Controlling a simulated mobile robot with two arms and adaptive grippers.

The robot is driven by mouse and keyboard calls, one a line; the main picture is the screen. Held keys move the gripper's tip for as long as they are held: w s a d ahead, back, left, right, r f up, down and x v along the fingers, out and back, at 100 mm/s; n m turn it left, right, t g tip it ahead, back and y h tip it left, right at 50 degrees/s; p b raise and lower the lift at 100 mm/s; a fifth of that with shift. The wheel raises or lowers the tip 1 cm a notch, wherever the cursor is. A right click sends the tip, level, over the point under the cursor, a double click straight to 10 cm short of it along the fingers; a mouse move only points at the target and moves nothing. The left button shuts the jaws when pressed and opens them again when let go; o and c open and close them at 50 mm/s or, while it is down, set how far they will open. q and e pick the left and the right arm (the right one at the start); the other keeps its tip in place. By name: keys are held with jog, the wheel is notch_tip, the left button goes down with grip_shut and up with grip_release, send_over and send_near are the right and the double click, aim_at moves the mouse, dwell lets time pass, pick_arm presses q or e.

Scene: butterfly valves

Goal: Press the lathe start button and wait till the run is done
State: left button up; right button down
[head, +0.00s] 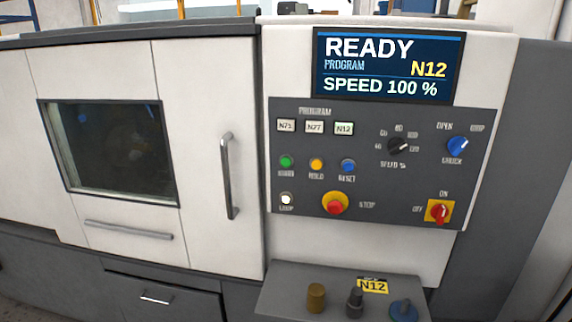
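The lathe (210,70) fills the view, with its door (208,80) shut. On its control panel (380,195) a green button (286,161) sits at the left; the label under it is too blurred to read surely. A yellow HOLD button (317,165) and a blue RESET button (348,166) are to its right. The screen (388,66) reads READY, PROGRAM N12, SPEED 100 %. Neither of my grippers is in view.
A red stop button (335,204) on a yellow base sits below the coloured buttons. A red switch (439,211) and a blue knob (458,146) are at the right.

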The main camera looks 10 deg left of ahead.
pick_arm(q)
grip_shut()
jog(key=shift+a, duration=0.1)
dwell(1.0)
